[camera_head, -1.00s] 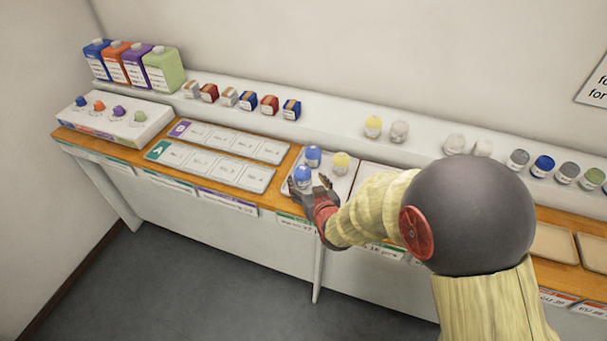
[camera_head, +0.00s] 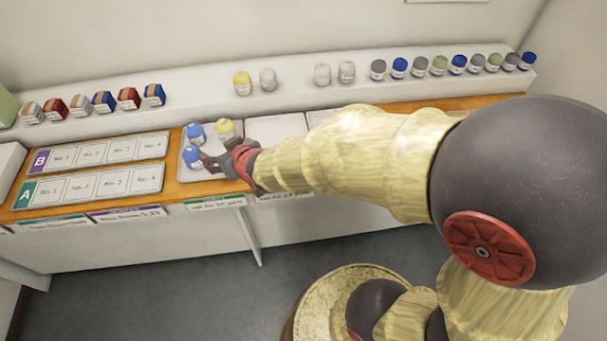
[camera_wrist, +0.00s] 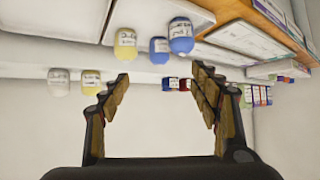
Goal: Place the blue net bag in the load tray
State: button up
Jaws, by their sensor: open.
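Two blue net bags stand in a pale tray (camera_head: 184,171) on the wooden counter, one at the front (camera_head: 192,158) and one behind it (camera_head: 195,132). A yellow net bag (camera_head: 225,128) stands at the tray's back right. My gripper (camera_head: 207,160) is just right of the front blue bag. In the wrist view my gripper (camera_wrist: 160,85) is open with nothing between its fingers. Two blue bags, one larger (camera_wrist: 181,36) and one smaller (camera_wrist: 159,50), and the yellow bag (camera_wrist: 125,44) show beyond the fingertips. My arm hides part of the tray's right side.
Label boards A (camera_head: 90,187) and B (camera_head: 100,153) lie left of the tray. An empty pale tray (camera_head: 275,128) is to its right.

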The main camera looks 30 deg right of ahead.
jog(key=s+d+r+m+g+h, duration=0.1)
jog(key=s+d+r, duration=0.4)
jog(key=s, duration=0.7)
jog(key=s+d+r+m+g+h, duration=0.1)
jog(key=s+d+r+g, duration=0.3)
jog(key=s, duration=0.9)
notch_tip(320, 180, up, 2)
jog(key=shift+d+r, duration=0.2)
jog(key=shift+d, duration=0.95)
